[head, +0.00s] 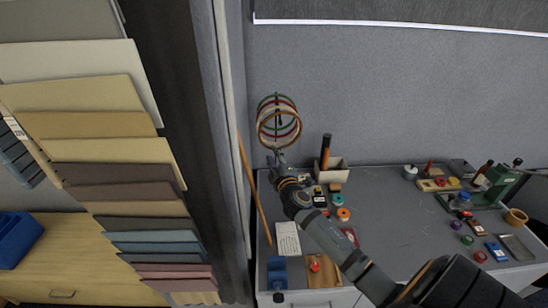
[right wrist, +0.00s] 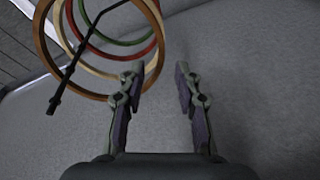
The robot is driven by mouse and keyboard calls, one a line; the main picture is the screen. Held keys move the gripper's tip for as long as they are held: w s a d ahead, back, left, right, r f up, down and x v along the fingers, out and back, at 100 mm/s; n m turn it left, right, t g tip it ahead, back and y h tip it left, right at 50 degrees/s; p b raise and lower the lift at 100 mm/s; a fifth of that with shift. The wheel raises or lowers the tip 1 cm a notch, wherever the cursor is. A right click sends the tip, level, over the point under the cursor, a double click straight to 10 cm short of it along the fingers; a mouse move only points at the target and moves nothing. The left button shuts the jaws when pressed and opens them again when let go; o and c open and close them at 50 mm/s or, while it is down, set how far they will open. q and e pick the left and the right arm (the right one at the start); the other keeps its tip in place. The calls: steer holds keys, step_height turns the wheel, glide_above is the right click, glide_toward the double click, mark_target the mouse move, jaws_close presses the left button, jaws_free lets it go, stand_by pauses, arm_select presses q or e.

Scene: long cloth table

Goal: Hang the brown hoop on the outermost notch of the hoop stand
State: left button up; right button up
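The brown hoop (head: 258,128) is the front one of several hoops around the dark arm of the hoop stand (head: 277,118), above the table's back left. In the right wrist view, the brown hoop (right wrist: 38,40) encircles the stand's black bar (right wrist: 73,65) nearest its free end. My right gripper (right wrist: 158,82) is open, its fingertips apart near the hoop's lower right rim. I cannot tell if they touch it. In the head view, the right gripper (head: 279,158) is just below the hoops. The notches are too small to make out. My left gripper is out of view.
A red hoop (right wrist: 140,50) and a green hoop (right wrist: 115,41) hang behind the brown one. A holder box (head: 334,174) with an upright tool stands right of the gripper. Spools and small tools cover the table. Fabric samples (head: 100,125) fill the left side.

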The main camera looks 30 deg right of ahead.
steer(key=v, duration=1.2)
